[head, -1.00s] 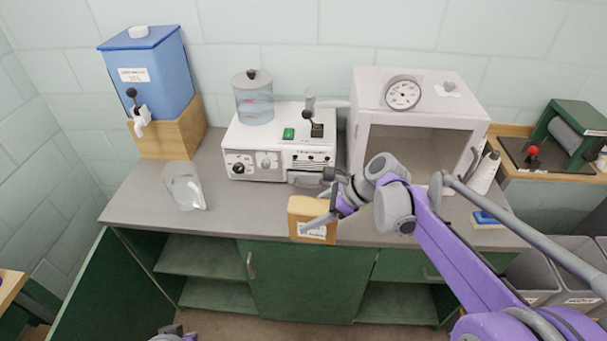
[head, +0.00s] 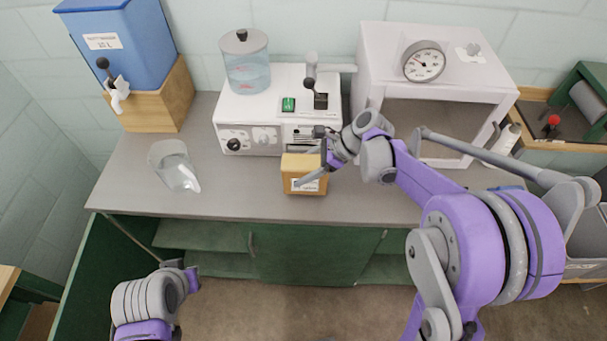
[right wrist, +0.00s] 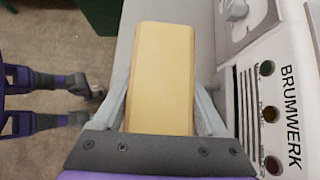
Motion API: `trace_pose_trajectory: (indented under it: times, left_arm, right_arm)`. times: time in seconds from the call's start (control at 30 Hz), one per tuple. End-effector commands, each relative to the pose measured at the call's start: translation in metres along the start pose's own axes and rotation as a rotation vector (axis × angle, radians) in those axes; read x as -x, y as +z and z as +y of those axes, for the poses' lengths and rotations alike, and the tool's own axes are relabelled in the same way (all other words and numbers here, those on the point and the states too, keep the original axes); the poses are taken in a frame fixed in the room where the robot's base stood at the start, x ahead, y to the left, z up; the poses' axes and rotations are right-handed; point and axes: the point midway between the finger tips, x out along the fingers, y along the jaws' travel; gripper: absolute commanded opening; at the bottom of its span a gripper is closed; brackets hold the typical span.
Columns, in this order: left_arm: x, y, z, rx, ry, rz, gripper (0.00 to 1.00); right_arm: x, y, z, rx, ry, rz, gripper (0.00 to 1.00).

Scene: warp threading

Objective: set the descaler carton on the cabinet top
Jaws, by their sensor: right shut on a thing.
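The descaler carton (head: 304,172) is a tan box with a white label, upright in front of the white machine. My right gripper (head: 318,174) is shut on it from the right, and in the right wrist view the two fingers lie along both sides of the carton (right wrist: 160,75). The carton shows over the front part of the grey cabinet top (head: 235,190). I cannot tell whether its base touches that surface. My left gripper (head: 188,273) is low at the left, in front of the cabinet and away from the carton; its fingers are unclear.
The white machine (head: 262,110) with levers stands close behind the carton. A white open-fronted box with a dial (head: 440,75) is at the right. The cabinet top between jug and carton is free.

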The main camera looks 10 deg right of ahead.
Motion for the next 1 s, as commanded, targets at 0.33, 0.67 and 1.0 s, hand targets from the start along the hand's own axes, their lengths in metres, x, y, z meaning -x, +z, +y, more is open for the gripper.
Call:
trace_pose_trajectory:
  times: [0.33, 0.67, 1.0]
  left_arm:
    - [-0.001, 0.001, 0.000, 0.000, 0.000, -0.001, 0.00]
    - [-0.004, 0.004, 0.000, 0.000, 0.000, -0.003, 0.00]
    - [-0.002, 0.002, 0.000, 0.000, 0.000, -0.002, 0.00]
  right_arm:
    - [-0.019, -0.017, 0.000, 0.000, 0.000, -0.001, 0.00]
    - [-0.021, -0.020, 0.000, 0.000, 0.000, 0.000, 0.87]
    - [-0.019, -0.018, 0.000, 0.000, 0.000, 0.000, 1.00]
